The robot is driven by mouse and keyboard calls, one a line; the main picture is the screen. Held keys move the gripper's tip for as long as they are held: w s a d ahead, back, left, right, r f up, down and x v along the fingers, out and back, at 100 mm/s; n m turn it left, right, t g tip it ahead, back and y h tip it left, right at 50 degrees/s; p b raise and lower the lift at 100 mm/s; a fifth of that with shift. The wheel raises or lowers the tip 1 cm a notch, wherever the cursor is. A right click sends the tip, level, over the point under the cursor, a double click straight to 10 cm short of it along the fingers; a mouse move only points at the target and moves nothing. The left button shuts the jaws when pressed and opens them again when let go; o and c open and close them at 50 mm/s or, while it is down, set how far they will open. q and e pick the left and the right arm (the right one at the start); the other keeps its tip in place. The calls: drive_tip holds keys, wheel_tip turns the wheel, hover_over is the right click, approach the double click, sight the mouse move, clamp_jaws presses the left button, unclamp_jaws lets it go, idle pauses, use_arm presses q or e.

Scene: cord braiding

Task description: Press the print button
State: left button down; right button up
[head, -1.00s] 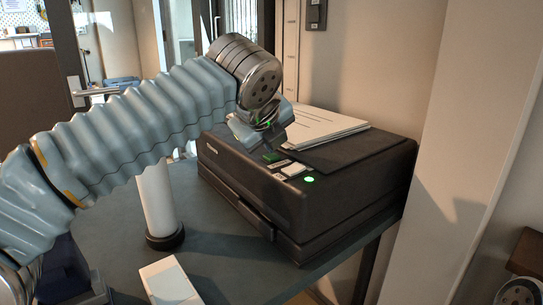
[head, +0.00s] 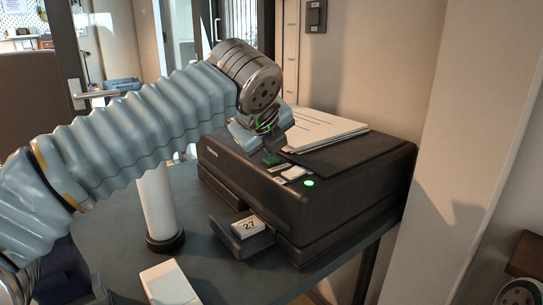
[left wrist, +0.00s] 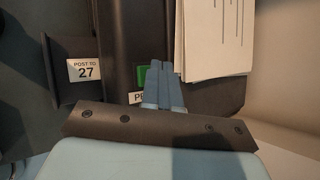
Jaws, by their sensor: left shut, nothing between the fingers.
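The black printer (head: 330,200) stands on the table. A green print button (head: 272,161) is on its top edge; the button also shows in the left wrist view (left wrist: 143,76), above a partly hidden label (left wrist: 137,98). My left gripper (head: 262,148) is shut and empty, its fingertips pointing down at the button. In the left wrist view its fingertips (left wrist: 161,66) lie over the button's right side; I cannot tell whether they touch it. A tray (head: 240,244) sticks out of the printer's front with a white label (left wrist: 84,70) reading "POST TO 27". My right gripper is not in view.
A stack of white paper (head: 325,127) lies on the printer. A white key (head: 293,173) and a lit green lamp (head: 309,183) are beside the button. A white cylinder (head: 157,205) on a dark base and a white box (head: 169,284) stand on the table (head: 205,272).

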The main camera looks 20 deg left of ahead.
sight(270, 161)
use_arm(q)
drive_tip(key=shift+r+p, duration=0.35)
drive_tip(key=shift+r, duration=0.2)
wheel_tip(270, 161, up, 2)
drive_tip(key=shift+r+p, duration=0.1)
drive_tip(key=shift+p, duration=0.35)
drive_tip(key=shift+r, duration=1.35)
